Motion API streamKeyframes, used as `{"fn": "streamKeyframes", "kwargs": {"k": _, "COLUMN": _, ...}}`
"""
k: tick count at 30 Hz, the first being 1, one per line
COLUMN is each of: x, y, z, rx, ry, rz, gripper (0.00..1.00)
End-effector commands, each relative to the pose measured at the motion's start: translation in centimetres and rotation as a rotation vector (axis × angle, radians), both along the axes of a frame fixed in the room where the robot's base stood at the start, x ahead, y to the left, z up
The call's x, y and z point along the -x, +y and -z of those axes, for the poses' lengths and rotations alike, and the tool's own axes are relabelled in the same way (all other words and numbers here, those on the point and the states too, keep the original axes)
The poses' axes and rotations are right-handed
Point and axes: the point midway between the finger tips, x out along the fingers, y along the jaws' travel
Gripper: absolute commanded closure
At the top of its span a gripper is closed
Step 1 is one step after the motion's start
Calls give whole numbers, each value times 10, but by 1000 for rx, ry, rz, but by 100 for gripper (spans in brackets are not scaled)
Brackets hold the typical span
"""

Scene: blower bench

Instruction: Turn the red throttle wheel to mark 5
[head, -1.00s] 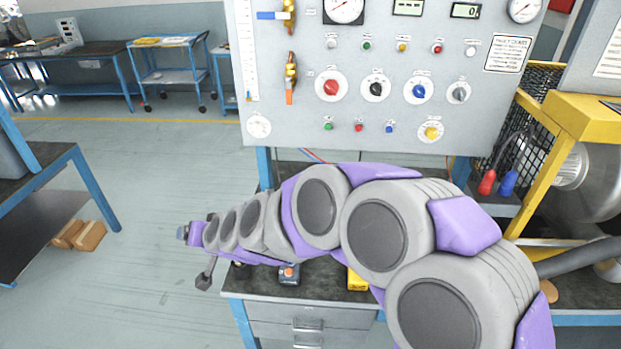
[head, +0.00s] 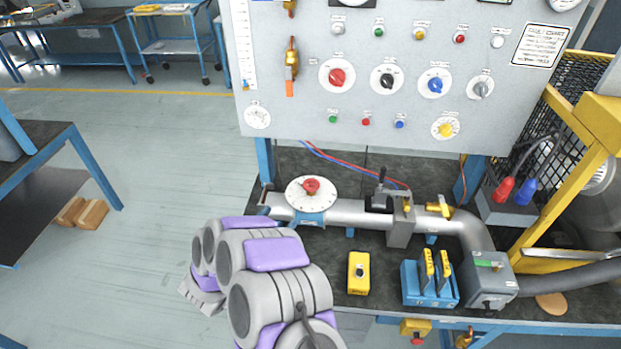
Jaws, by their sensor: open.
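A red wheel (head: 311,185) sits at the middle of a round white dial plate (head: 311,203) on the grey pipe, in the head view. The dial's marks are too small to read. My arm is bent at the lower left, in front of the bench and left of the yellow box. Its links hide part of the bench's left side. I cannot make out my gripper's fingers. The wheel stands clear of my arm, with nothing touching it.
Behind the pipe rises the grey panel (head: 300,115) with several knobs and gauges. A yellow box (head: 358,272) and a blue holder (head: 430,285) with yellow items stand in front of the pipe. A yellow frame (head: 580,160) bounds the right. Floor is open at left.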

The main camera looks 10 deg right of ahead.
Motion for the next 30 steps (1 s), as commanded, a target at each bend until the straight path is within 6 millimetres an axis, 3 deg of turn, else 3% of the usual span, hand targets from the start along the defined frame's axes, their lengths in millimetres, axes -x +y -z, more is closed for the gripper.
{"fn": "streamKeyframes", "kwargs": {"k": 8, "x": -14, "y": -19, "z": 0, "rx": 13, "ry": -5, "rz": 13, "gripper": 16}}
{"fn": "streamKeyframes", "kwargs": {"k": 30, "x": -113, "y": -109, "z": 0, "rx": 10, "ry": -5, "rz": 10, "gripper": 16}}
